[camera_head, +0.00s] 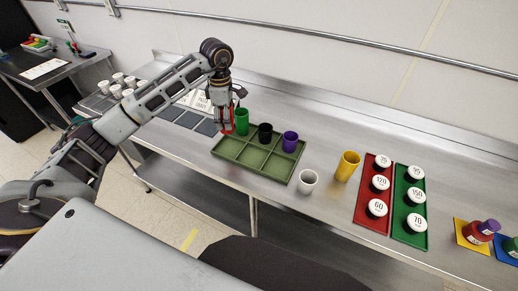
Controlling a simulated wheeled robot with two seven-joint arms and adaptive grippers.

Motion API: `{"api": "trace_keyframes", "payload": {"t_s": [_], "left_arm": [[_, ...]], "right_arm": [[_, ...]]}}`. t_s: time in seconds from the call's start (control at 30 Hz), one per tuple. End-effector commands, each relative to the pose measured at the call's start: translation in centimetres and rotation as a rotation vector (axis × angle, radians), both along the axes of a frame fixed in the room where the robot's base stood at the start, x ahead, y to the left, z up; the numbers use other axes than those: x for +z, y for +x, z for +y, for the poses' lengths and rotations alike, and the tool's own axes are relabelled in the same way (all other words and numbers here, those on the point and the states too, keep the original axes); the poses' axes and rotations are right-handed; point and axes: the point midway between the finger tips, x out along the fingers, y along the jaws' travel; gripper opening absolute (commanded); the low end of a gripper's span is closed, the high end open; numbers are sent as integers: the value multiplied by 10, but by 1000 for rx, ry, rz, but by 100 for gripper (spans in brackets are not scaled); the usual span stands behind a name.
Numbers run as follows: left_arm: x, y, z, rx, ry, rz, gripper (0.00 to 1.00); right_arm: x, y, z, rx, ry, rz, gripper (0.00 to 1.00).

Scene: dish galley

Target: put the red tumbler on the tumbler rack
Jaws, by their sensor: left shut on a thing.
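The red tumbler (227,122) is held in my left gripper (222,100), which is shut on it and points down. It is at the left back corner of the olive-green tumbler rack (232,152), just left of the green tumbler (241,120). I cannot tell whether its bottom touches anything. The rack has several square compartments. The green, black (265,133) and purple (290,141) tumblers stand along its back row. The front compartments look empty. My right gripper is out of view.
A white cup (307,181) and a yellow tumbler (347,165) stand right of the rack. Red (371,217) and green (409,233) trays hold numbered white-topped items. Dark mats (190,119) and several white cups (117,79) lie left. Bare steel counter shows behind the rack.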

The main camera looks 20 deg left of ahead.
Motion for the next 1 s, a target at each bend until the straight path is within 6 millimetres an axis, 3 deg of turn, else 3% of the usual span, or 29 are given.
{"api": "trace_keyframes", "payload": {"t_s": [0.27,0.7,1.0], "left_arm": [[-11,0,0,0,-1,2,31],[-59,0,0,0,-1,1,31],[-63,0,0,0,-1,0,31]], "right_arm": [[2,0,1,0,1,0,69],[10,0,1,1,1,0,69],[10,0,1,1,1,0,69]]}}
